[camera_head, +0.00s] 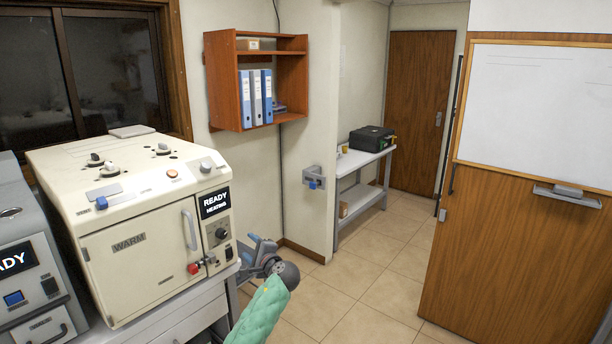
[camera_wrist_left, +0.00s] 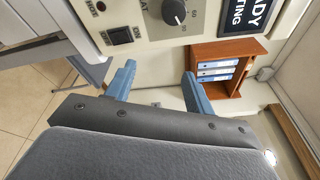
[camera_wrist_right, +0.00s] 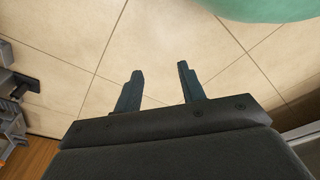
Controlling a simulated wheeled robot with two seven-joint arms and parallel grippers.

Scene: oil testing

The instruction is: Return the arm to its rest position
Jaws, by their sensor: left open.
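My left gripper (camera_head: 254,249) shows at the lower middle of the head view, just right of the cream oven's front. Its arm has a green padded sleeve. In the left wrist view the left gripper (camera_wrist_left: 160,82) has its two blue fingers apart with nothing between them. The oven's control panel (camera_wrist_left: 150,22) is beyond the fingers in that view. My right gripper (camera_wrist_right: 158,78) shows only in the right wrist view, fingers apart and empty above the tiled floor.
A wooden shelf (camera_head: 222,80) with binders hangs behind. Tiled floor (camera_head: 360,275) is clear up to the whiteboard partition (camera_head: 500,270).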

